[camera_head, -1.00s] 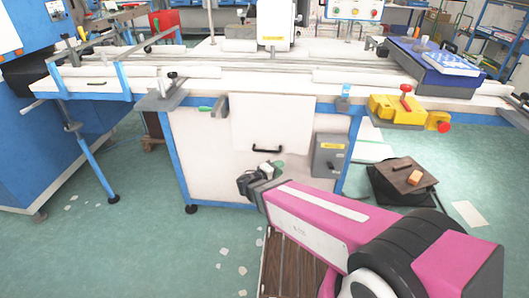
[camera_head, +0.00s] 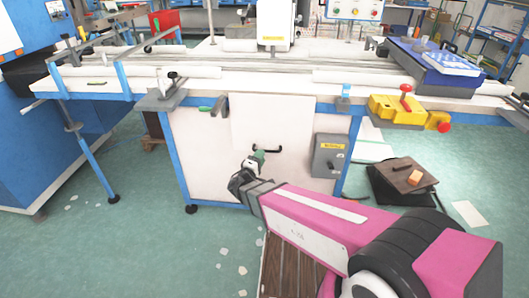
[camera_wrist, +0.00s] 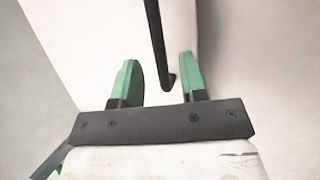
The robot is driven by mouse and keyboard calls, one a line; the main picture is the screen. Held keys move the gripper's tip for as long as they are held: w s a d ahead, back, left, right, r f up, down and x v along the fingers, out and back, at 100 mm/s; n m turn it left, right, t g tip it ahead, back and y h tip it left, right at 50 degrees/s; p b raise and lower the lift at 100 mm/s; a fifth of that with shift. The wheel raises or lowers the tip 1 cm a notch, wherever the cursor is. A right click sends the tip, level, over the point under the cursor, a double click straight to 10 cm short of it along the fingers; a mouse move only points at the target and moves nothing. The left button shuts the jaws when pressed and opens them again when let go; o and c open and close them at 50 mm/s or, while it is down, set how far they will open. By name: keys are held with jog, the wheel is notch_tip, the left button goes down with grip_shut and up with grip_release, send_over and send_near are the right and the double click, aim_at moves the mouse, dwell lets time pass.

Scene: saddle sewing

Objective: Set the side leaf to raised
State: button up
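The side leaf (camera_head: 272,118) is a white panel hanging straight down at the front of the machine table. Its black bar handle (camera_head: 274,149) is near its lower edge. My gripper (camera_head: 258,158) is just below the handle's left part, its green fingertips pointing up at the panel. In the wrist view, my gripper (camera_wrist: 160,78) is open, with a green finger on each side. The end of the black handle (camera_wrist: 158,40) lies between the fingers' lines, nearer the right one. I cannot tell whether the fingertips reach past the bar.
A grey switch box (camera_head: 329,155) is on the cabinet front, right of the leaf. A yellow clamp block (camera_head: 397,108) juts from the table edge. A dark low stand (camera_head: 404,180) is on the floor at right.

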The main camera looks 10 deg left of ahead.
jog(key=shift+x, duration=2.15)
grip_shut()
